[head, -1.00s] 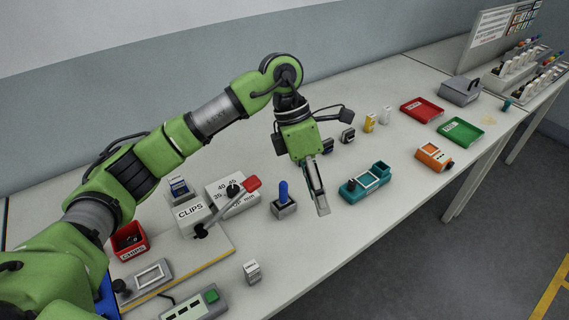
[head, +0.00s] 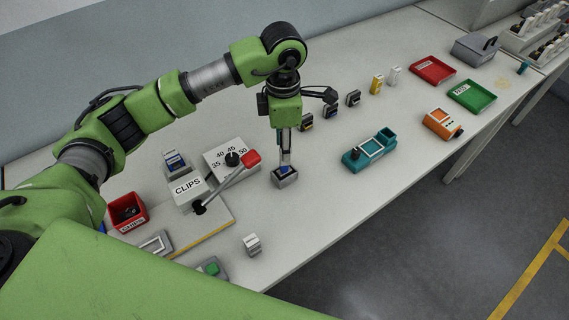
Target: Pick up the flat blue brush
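The blue brush (head: 284,170) stands upright in a small grey holder (head: 285,181) near the middle of the table. Only a little blue shows low down at the holder; the rest is hidden by the fingers. My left gripper (head: 285,163) points straight down over the holder, with its fingertips at the brush. The fingers are seen nearly edge-on, so I cannot tell whether they are apart or closed on it. My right gripper is not in view.
A teal fixture (head: 369,149) stands to the right. Red (head: 432,70) and green (head: 472,96) trays lie further right. A green part of mine covers the bottom left.

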